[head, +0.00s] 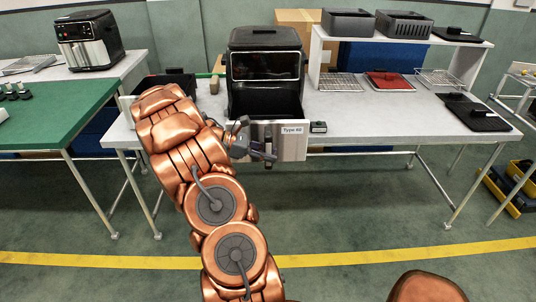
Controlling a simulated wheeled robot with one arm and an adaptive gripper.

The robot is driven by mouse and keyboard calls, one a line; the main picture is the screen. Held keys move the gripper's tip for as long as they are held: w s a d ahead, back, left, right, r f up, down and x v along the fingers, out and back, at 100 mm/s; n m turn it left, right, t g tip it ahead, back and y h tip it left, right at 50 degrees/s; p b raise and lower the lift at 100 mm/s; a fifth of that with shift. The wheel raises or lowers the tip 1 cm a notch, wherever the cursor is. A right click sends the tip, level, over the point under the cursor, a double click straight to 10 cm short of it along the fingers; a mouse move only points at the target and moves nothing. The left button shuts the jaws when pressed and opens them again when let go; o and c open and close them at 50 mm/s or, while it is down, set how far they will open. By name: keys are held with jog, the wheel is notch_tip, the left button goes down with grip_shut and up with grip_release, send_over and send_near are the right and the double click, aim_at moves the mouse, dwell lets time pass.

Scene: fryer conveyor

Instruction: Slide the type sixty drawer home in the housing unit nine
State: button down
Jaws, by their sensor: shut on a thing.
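The black housing unit (264,66) stands on the white table in the head view, with a dark window in its upper front. The drawer, with a grey front panel labelled "Type 60" (291,141), sits below and in front of the housing's lower opening. Its panel reaches past the table's front edge. My gripper (264,152) is at the left part of the panel, shut on what appears to be the drawer's handle. The gripper and arm hide the panel's left side. I cannot tell how far the drawer reaches into the housing.
A small black block (318,127) lies just right of the panel.

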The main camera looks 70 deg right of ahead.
jog(key=shift+w+d+r+p, duration=0.1)
jog(key=shift+w+d+p, duration=0.55)
jog(key=shift+d, duration=0.55)
jog(key=shift+w+d+p, duration=0.45)
jog(key=shift+d+p, duration=0.45)
jog(key=shift+d, duration=0.35)
jog(key=shift+w+d+r+p, duration=0.1)
jog(key=shift+w+d+p, duration=0.55)
jog(key=shift+d, duration=0.55)
jog(key=shift+d+f+p, duration=0.2)
jog(key=shift+d+p, duration=0.2)
jog(key=shift+d, duration=0.05)
jog(key=shift+w+d+r, duration=0.1)
